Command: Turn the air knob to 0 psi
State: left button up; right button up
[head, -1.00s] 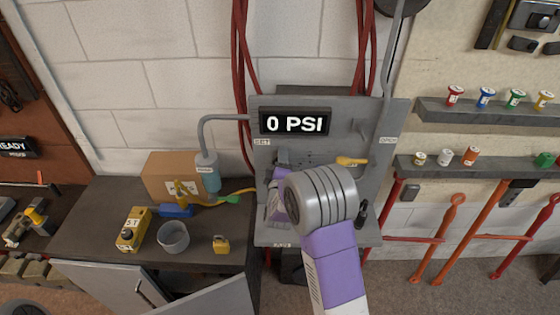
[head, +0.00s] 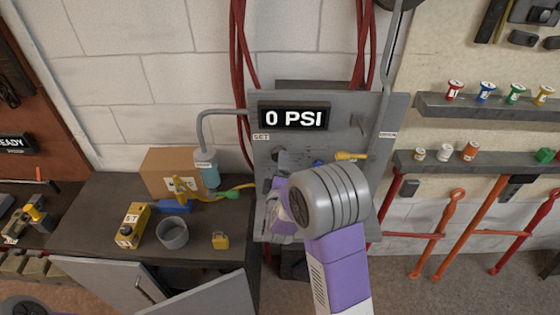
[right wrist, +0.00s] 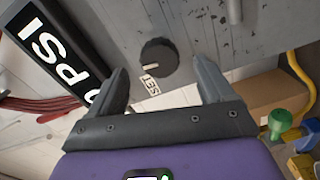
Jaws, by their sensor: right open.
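The air panel (head: 345,128) stands against the wall, and its display (head: 293,117) reads 0 PSI. The display also shows tilted in the right wrist view (right wrist: 58,55). A dark round knob (right wrist: 158,57) with a light pointer mark sits on the panel beside a SET label (right wrist: 150,85). My right gripper (right wrist: 160,70) is open and faces the panel, with the knob seen between its fingertips and apart from both. In the head view my right forearm and wrist cover much of the lower panel. My left gripper is out of view.
A yellow valve handle (head: 350,156) sits on the panel. Shelves with spools (head: 485,92) are right. Cabinet doors hang open below.

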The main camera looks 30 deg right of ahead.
jog(key=shift+v, duration=1.1)
